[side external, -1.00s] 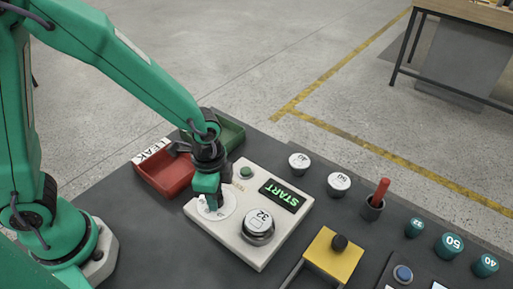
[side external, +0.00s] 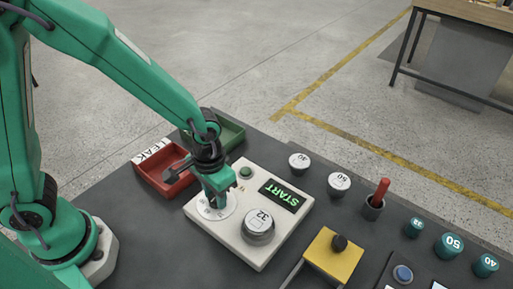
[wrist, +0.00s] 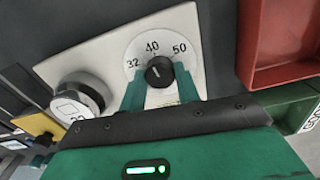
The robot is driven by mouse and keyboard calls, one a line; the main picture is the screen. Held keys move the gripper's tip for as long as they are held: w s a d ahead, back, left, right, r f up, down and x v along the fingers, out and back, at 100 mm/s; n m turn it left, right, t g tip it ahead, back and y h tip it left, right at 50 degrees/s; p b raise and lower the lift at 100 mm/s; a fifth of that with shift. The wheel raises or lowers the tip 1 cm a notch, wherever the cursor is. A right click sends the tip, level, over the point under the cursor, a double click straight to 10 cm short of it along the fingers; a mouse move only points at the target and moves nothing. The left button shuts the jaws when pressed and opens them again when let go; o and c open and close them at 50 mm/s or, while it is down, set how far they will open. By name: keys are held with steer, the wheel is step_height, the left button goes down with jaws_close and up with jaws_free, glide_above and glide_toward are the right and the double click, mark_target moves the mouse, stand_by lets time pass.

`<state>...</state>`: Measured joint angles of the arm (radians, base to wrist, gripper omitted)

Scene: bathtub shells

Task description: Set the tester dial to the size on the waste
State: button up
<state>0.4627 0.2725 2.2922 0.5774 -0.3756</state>
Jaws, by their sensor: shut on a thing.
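The tester (side external: 236,255) is a cream box with a white dial plate marked 32, 40 and 50 (wrist: 183,62) and a black knob (wrist: 159,71) at its centre. My gripper (wrist: 160,84) is shut on the knob, with a green finger at each side. The knob's pointer is too small to read surely. The waste (side external: 259,222), a round metal piece with 32 on its white top, sits on the tester beside the dial; it also shows in the wrist view (wrist: 78,97). The tester's screen (side external: 282,194) reads START in green.
A red tray (side external: 158,180) labelled LEAK and a green tray (side external: 231,133) lie behind my gripper. Two metal caps (side external: 299,161), a red-handled tool in a cup (side external: 376,197), teal numbered caps (side external: 449,245) and a yellow block (side external: 333,256) stand to the right.

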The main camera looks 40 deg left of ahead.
steer(key=n, duration=0.5)
steer(key=shift+r+n, duration=0.1)
steer(key=shift+n, duration=0.2)
steer(key=n, duration=0.4)
steer(key=shift+n, duration=0.4)
steer(key=o, duration=1)
steer(key=shift+r, duration=3.9)
